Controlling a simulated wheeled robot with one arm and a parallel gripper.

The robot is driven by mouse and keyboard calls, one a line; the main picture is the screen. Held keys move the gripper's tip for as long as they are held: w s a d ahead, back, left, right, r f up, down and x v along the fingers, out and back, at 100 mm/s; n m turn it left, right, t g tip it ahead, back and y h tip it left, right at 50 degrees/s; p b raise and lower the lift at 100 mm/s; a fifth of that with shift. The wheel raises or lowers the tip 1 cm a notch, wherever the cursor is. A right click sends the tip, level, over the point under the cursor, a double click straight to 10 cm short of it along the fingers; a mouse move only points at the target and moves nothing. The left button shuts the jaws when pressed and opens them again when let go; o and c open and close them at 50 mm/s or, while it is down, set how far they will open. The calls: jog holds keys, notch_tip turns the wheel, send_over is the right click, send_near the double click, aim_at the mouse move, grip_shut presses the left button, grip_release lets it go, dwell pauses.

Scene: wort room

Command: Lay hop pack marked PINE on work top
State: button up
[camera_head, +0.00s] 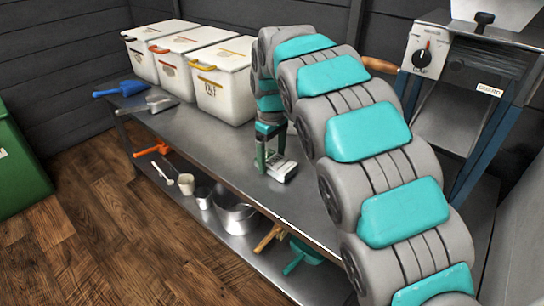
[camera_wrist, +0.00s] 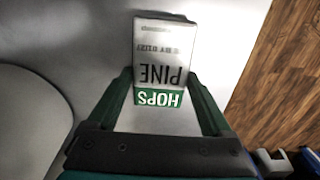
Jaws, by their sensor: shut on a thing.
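The hop pack (camera_wrist: 165,45) is silver-white with a green band, and it reads PINE and HOPS upside down in the wrist view. My gripper (camera_wrist: 158,88) is shut on its green-banded end, one green finger on each side. In the head view the pack (camera_head: 283,171) is low at the steel work top (camera_head: 225,155), near its front edge. I cannot tell whether it touches the surface.
Several white lidded bins (camera_head: 223,85) stand along the back left of the work top. A blue scoop (camera_head: 120,89) and a metal scoop (camera_head: 150,104) lie left. A mill (camera_head: 460,90) stands right. The lower shelf holds a pot (camera_head: 236,215) and tools. The work top's front middle is clear.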

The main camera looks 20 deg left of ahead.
aim_at(273, 159)
jog(key=o, duration=1.2)
jog(key=shift+f, duration=0.1)
jog(key=shift+r, duration=6.1)
jog(key=shift+d, duration=0.1)
